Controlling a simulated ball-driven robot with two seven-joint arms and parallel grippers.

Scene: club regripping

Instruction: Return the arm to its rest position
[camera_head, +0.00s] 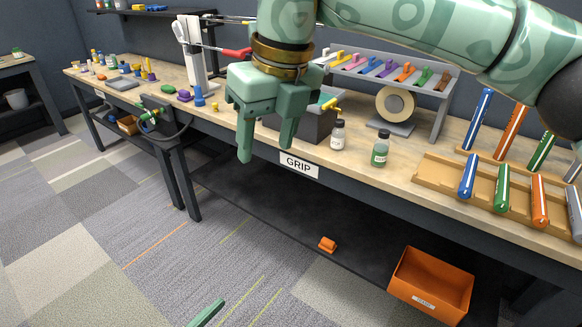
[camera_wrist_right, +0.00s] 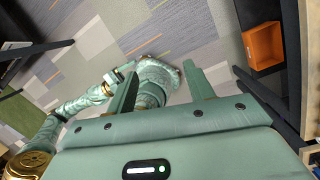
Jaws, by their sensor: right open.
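My right gripper (camera_head: 266,150) hangs in front of the workbench's front edge, near the GRIP label (camera_head: 299,165), its fingers pointing down. Its two green fingers are apart with nothing between them. The right wrist view shows the same open fingers (camera_wrist_right: 162,68) over the floor and part of my own body. My right arm reaches in from the upper right, above the bench. A green tip of my left gripper (camera_head: 207,313) shows at the bottom edge; the rest is cut off, and its jaw opening cannot be made out.
The workbench (camera_head: 430,205) carries two small bottles (camera_head: 380,149), a tape roll (camera_head: 395,104), a rack of coloured grips (camera_head: 385,68) and a wooden tray (camera_head: 435,172). An orange bin (camera_head: 432,284) and small orange piece (camera_head: 327,244) lie below. Open carpet (camera_head: 150,260) is at left.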

